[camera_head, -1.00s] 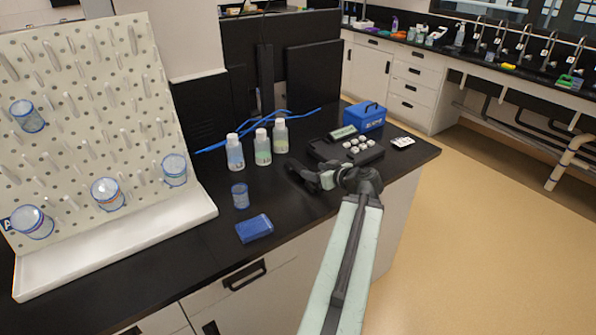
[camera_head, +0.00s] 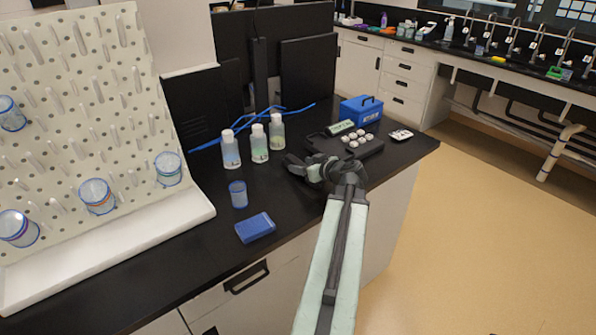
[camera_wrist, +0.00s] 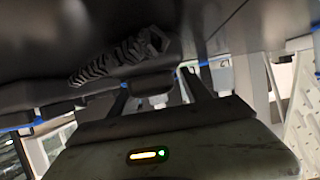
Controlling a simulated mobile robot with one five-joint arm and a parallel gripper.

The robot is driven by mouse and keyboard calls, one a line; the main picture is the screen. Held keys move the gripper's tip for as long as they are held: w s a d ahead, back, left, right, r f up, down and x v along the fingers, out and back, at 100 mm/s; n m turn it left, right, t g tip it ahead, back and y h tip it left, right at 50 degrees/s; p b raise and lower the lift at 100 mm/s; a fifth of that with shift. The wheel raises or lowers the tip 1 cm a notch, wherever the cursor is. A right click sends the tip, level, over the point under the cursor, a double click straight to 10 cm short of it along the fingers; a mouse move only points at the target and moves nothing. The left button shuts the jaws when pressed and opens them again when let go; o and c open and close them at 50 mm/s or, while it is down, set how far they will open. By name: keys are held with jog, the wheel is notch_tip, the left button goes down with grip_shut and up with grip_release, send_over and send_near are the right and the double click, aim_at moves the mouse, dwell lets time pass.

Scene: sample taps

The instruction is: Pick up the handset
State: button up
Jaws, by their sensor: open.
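A dark grey, elongated body that looks like the handset (camera_wrist: 60,90) shows in the wrist view at left, with a dark coiled cord (camera_wrist: 125,55) beside it. My gripper (camera_wrist: 155,84) is open there; its two fingers reach toward the handset's right end, which passes behind or close to the left finger. I cannot tell whether they touch. In the head view my gripper (camera_head: 306,168) is low over the black bench, just left of the dark desk phone base (camera_head: 362,150) with a small display and several pale keys. There I cannot separate the handset from my dark gripper.
Three capped bottles (camera_head: 258,145) stand behind my gripper on the left. A blue cup (camera_head: 238,195) and blue box (camera_head: 255,228) lie nearer the front edge. A blue case (camera_head: 361,110) stands behind the phone. A pegboard rack (camera_head: 80,130) fills the left.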

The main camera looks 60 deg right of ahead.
jog(key=shift+w, duration=0.15)
grip_shut()
jog(key=shift+r, duration=0.15)
